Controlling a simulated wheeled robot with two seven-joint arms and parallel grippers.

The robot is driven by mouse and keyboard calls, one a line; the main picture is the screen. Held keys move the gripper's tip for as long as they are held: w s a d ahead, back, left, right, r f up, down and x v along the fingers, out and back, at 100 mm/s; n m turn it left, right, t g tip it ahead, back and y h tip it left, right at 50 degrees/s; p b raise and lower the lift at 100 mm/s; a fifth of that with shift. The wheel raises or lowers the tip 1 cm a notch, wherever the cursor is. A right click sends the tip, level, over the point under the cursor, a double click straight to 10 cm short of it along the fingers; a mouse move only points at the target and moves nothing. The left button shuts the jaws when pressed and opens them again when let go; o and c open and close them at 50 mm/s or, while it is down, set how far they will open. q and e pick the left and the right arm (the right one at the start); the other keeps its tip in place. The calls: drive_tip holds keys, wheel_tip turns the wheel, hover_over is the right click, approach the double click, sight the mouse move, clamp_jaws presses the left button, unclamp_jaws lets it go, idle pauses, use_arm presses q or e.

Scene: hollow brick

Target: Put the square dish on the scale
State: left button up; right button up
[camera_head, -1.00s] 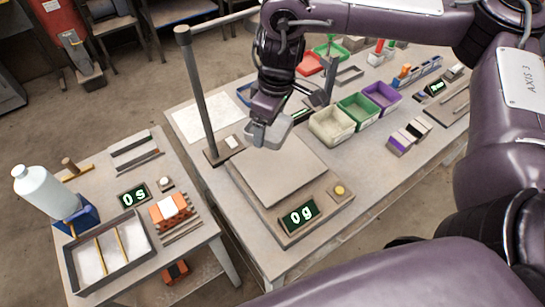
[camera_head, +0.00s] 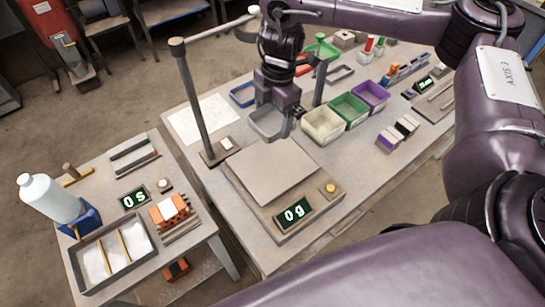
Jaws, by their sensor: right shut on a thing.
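The square dish (camera_head: 266,123) is a small grey open tray. My right gripper (camera_head: 283,108) is shut on its right side and holds it just beyond the back edge of the scale. Whether the dish touches anything beneath it cannot be told. The scale (camera_head: 272,172) has a bare flat square plate, a yellow button and a display reading 0 g (camera_head: 294,214). My left gripper is not in view.
A post (camera_head: 196,100) with a crossbar stands left of the scale. Cream, green and purple bins (camera_head: 323,125) stand close right of my gripper. A white sheet (camera_head: 203,118) lies at the table's back left. A lower side table (camera_head: 200,240) stands at left.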

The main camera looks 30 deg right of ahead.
sight(278, 122)
wheel_tip(278, 122, down, 12)
drive_tip(key=shift+f+b, duration=0.15)
drive_tip(key=shift+b, duration=1.1)
drive_tip(key=shift+f+b, duration=0.5)
drive_tip(key=shift+f, duration=1.5)
drive_tip(key=shift+f, duration=0.15)
drive_tip(key=o, duration=0.9)
drive_tip(key=r+p, duration=0.1)
drive_tip(key=r, duration=0.3)
drive_tip(key=d+r, duration=0.1)
drive_tip(key=r, duration=0.3)
drive_tip(key=r+p, duration=0.1)
drive_tip(key=r, duration=0.3)
drive_tip(key=shift+w+d+r+p, duration=0.15)
drive_tip(key=shift+d+p, duration=0.1)
drive_tip(key=shift+p, duration=0.05)
